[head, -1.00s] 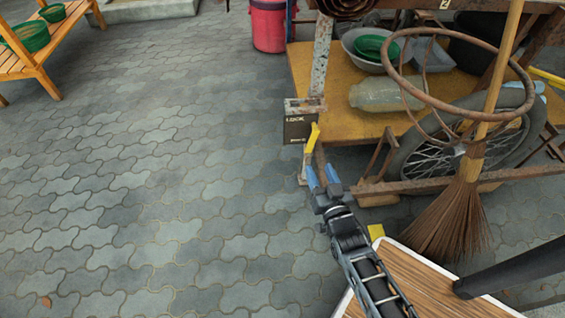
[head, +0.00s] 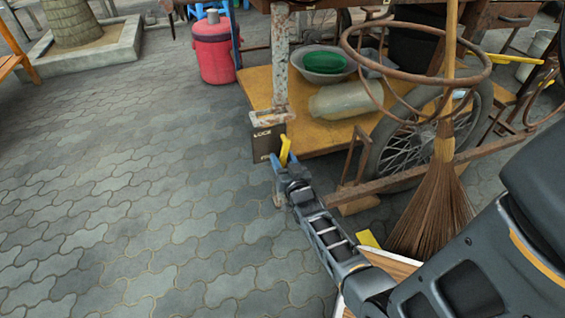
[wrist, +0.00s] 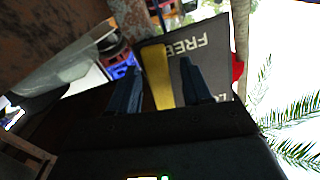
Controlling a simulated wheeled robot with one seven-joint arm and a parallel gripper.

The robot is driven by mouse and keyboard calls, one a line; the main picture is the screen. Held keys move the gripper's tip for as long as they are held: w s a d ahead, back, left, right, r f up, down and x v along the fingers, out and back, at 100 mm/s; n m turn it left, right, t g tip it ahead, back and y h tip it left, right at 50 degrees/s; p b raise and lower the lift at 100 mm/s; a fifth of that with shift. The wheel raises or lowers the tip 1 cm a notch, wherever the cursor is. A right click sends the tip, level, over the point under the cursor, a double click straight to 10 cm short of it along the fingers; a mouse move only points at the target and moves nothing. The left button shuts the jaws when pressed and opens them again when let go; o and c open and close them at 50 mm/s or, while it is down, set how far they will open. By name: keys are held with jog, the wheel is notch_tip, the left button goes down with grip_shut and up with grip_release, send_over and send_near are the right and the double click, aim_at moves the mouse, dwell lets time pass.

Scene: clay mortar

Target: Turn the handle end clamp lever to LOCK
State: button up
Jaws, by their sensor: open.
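The clamp lever (head: 284,151) is a yellow bar in front of a dark plate (head: 266,138) marked LOCK, on the rusty post at the cart's near left corner. In the wrist view the lever (wrist: 156,78) stands between my two blue fingertips, with gaps on both sides. The lever's pivot is hidden.
A broom (head: 436,200) and a spoked wheel (head: 405,150) stand to the right. A red bin (head: 210,50) stands behind left. Paving on the left is clear.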

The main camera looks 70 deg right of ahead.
jog(key=shift+w+d, duration=0.2)
grip_shut()
dwell(0.4)
